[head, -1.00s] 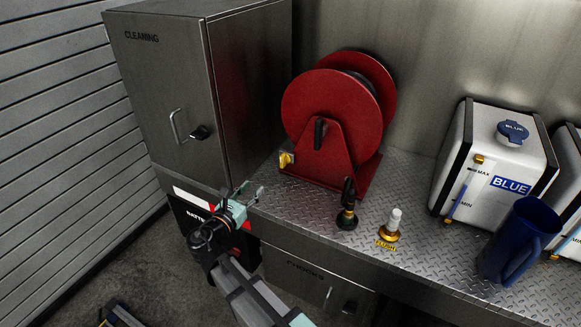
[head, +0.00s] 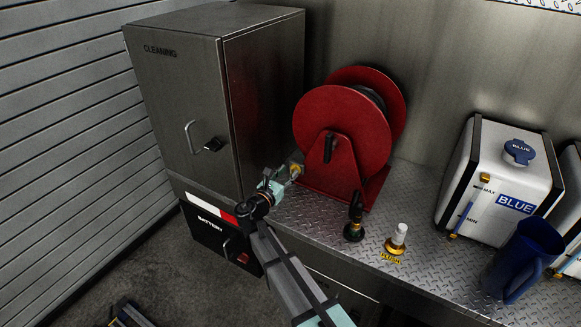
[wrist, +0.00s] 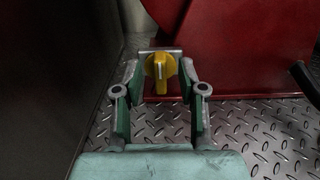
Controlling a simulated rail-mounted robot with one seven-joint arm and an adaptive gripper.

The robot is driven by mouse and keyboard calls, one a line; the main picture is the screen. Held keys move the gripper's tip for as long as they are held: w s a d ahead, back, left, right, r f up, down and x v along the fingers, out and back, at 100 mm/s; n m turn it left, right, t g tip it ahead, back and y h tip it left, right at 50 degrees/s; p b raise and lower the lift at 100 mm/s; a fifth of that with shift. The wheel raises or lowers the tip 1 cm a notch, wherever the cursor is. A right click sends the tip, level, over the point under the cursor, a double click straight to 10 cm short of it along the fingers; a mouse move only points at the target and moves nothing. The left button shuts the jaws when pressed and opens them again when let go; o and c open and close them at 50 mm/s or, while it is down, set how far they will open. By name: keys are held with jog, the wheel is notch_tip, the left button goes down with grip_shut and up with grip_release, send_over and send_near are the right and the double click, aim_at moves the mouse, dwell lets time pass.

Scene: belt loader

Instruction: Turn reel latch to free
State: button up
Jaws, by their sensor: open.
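The red hose reel (head: 343,130) stands on the diamond-plate counter beside the grey cabinet. Its yellow latch knob (wrist: 159,72) sits on a small grey plate at the reel's base; its handle points down in the wrist view. In the head view the knob (head: 297,169) is partly hidden behind my gripper. My gripper (wrist: 159,92) is open, with one finger on each side of the knob in the wrist view. It also shows at the counter's left end in the head view (head: 289,178). I cannot tell whether the fingers touch the knob.
The CLEANING cabinet (head: 190,100) rises close on the left. A black nozzle (head: 354,218) and a white-topped yellow fitting (head: 396,241) stand to the right on the counter (head: 318,225). Farther right are a BLUE tank (head: 490,180) and a blue jug (head: 522,262).

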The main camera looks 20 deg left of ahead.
aim_at(300, 171)
jog(key=shift+w+d, duration=0.2)
jog(key=shift+w, duration=1)
jog(key=shift+c, duration=0.3)
grip_shut()
jog(key=shift+f+b, duration=0.15)
jog(key=shift+b, duration=0.2)
jog(key=m+b, duration=0.2)
jog(key=b, duration=0.3)
jog(key=shift+d+f+m, duration=0.3)
jog(key=shift+m, duration=0.1)
jog(key=m+b, duration=0.2)
jog(key=b, duration=0.1)
jog(key=m+b, duration=0.2)
jog(key=b, duration=0.2)
jog(key=m+b, duration=0.2)
jog(key=b, duration=0.1)
jog(key=shift+s+d+f+b, duration=0.15)
jog(key=shift+d+f+b, duration=0.1)
jog(key=shift+d+b, duration=0.15)
jog(key=m+b, duration=0.3)
jog(key=b, duration=0.2)
jog(key=m+b, duration=0.2)
jog(key=b, duration=0.1)
jog(key=shift+d+f+m, duration=0.25)
jog(key=shift+f+m, duration=0.05)
jog(key=m+b, duration=0.3)
jog(key=b, duration=0.1)
jog(key=shift+m, duration=0.3)
